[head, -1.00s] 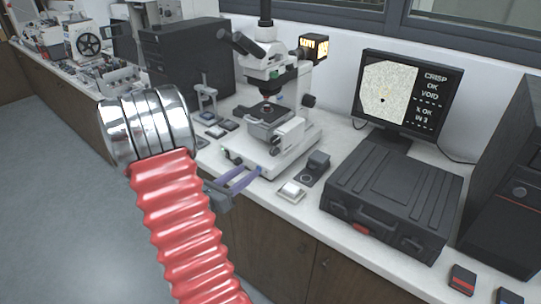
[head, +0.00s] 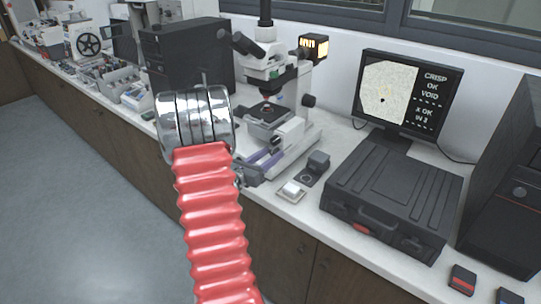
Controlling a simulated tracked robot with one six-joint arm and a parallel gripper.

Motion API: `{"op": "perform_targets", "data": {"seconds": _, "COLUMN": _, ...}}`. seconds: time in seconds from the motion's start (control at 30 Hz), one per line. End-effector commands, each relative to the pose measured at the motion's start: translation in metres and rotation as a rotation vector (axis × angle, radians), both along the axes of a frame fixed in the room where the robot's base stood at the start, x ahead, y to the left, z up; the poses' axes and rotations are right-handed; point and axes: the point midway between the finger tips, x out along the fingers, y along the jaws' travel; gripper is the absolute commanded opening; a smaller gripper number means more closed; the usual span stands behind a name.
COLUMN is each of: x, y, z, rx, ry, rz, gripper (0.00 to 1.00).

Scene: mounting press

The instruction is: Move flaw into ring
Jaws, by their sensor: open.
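The flaw shows as a small dark spot (head: 382,100) in the pale, speckled picture on the monitor (head: 440,112). I cannot make out a ring around it at this size. The monitor text reads CRISP OK, VOID and, less clearly, X OK. The microscope (head: 272,75) stands on the bench with a sample on its dark stage (head: 264,112). My arm hides part of that area, and I cannot tell whether the fingers touch anything.
A black case (head: 388,195) lies right of the microscope. A black computer tower (head: 187,58) stands behind my arm. The floor at left is clear.

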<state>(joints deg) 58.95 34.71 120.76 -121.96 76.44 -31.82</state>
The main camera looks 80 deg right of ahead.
Motion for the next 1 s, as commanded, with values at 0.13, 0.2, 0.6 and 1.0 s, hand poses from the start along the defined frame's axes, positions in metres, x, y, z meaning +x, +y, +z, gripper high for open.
{"op": "perform_targets", "data": {"seconds": 0.13, "x": -0.0027, "y": -0.005, "z": 0.0, "rx": 0.0, "ry": 0.001, "rz": 0.0, "gripper": 0.41}}
{"op": "perform_targets", "data": {"seconds": 0.2, "x": -0.0028, "y": -0.0052, "z": -0.0001, "rx": 0.0, "ry": 0.001, "rz": 0.0, "gripper": 0.41}}
{"op": "perform_targets", "data": {"seconds": 0.6, "x": -0.0025, "y": -0.0048, "z": -0.0002, "rx": 0.0, "ry": 0.001, "rz": 0.0, "gripper": 0.24}}
{"op": "perform_targets", "data": {"seconds": 1.0, "x": -0.0021, "y": -0.0048, "z": -0.0002, "rx": 0.001, "ry": 0.001, "rz": 0.001, "gripper": 0.0}}
